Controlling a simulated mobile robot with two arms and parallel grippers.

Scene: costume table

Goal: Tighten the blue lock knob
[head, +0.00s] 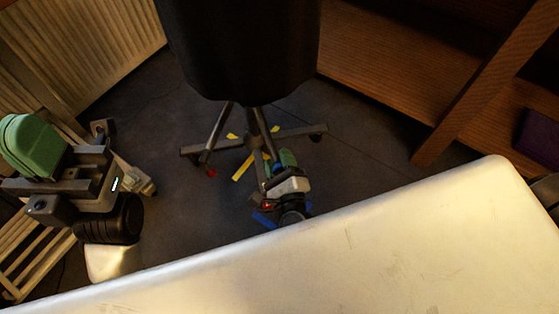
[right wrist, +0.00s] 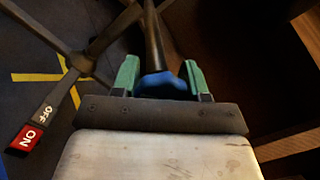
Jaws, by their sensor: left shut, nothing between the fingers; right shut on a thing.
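The blue lock knob (right wrist: 163,86) sits on the dark pole (right wrist: 154,45) of the stand. In the right wrist view it lies between the green fingers of my right gripper (right wrist: 160,80), which is shut on it. My left gripper (head: 33,147), with green fingers, is shut and empty at the far left, well away from the stand.
A dark dress form (head: 240,45) tops the stand, whose legs (head: 300,131) spread on the floor. Yellow strips (head: 243,167) mark the floor. A white table (head: 350,255) fills the front; wooden shelving (head: 400,75) stands right.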

